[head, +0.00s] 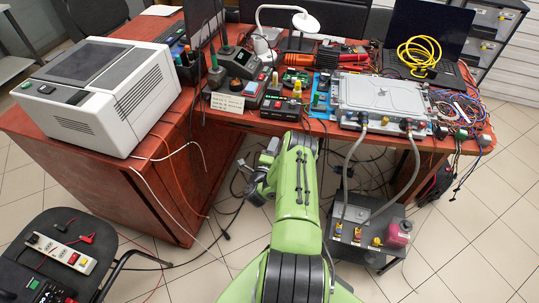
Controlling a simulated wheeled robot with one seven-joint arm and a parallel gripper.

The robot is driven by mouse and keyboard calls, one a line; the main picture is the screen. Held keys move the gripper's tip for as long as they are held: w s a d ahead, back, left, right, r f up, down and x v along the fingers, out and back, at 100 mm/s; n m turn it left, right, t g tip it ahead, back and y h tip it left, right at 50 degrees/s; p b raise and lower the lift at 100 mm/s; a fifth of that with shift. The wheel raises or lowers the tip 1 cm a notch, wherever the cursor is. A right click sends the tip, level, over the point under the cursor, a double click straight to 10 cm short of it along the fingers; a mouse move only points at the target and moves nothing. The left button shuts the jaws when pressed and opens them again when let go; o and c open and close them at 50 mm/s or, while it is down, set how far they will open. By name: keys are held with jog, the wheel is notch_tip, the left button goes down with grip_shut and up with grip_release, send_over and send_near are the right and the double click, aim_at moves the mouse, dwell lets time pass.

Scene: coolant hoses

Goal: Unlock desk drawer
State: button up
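The reddish-brown desk (165,190) fills the upper middle and left in the head view. Its pedestal stands at the left. I cannot make out a drawer front, a lock or a key on it. My green arm reaches up from the bottom centre towards the desk's front edge. My gripper (254,187) seems to be the small grey part hanging at the left of the arm, in the open space right of the pedestal. It is too small and partly hidden to tell whether it is open or shut. No held object can be made out.
A large white machine (103,95) sits on the desk's left part. Instruments, a lamp (293,20), a metal-cased unit (382,98) and cables crowd the top. Hoses run down to a grey pump box (364,232). A black chair (55,255) stands lower left; cables trail on the floor.

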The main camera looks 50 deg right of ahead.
jog(key=p+v, duration=0.7)
dwell(0.5)
